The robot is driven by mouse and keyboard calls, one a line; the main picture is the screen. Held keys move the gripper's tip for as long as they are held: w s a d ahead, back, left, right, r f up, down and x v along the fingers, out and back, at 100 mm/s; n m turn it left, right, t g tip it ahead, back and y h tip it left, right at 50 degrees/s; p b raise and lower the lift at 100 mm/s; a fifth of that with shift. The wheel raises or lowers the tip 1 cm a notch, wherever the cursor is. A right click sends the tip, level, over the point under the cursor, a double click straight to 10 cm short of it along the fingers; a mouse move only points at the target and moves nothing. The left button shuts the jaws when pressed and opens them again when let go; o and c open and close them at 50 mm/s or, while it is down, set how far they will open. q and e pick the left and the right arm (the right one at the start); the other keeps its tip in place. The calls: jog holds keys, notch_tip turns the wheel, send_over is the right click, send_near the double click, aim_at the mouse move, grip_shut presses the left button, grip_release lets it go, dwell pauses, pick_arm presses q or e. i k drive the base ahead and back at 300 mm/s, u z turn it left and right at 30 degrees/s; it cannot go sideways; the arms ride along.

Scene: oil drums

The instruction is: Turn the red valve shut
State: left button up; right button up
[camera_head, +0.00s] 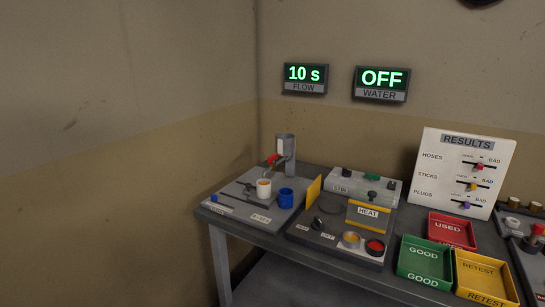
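The red valve (272,159) is a small red handle on the side of a grey upright cylinder (286,147) at the back left of the table. It sits above a white cup (264,187) that has an orange-brown top or content. The valve is small in the picture, and I cannot tell from its handle whether it is open or shut. A blue cup (286,197) stands just right of the white cup. Neither of my grippers is in view.
Wall displays read "10 s" flow (305,78) and "OFF" water (382,83). Right of the cups are a heat station (368,217) and stir unit (362,184). Red (452,230), green (424,260) and yellow (485,279) trays and a results board (463,171) stand further right.

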aim_at(271, 159)
jog(key=u, duration=0.35)
jog(key=i, duration=0.9)
jog(key=u, duration=0.3)
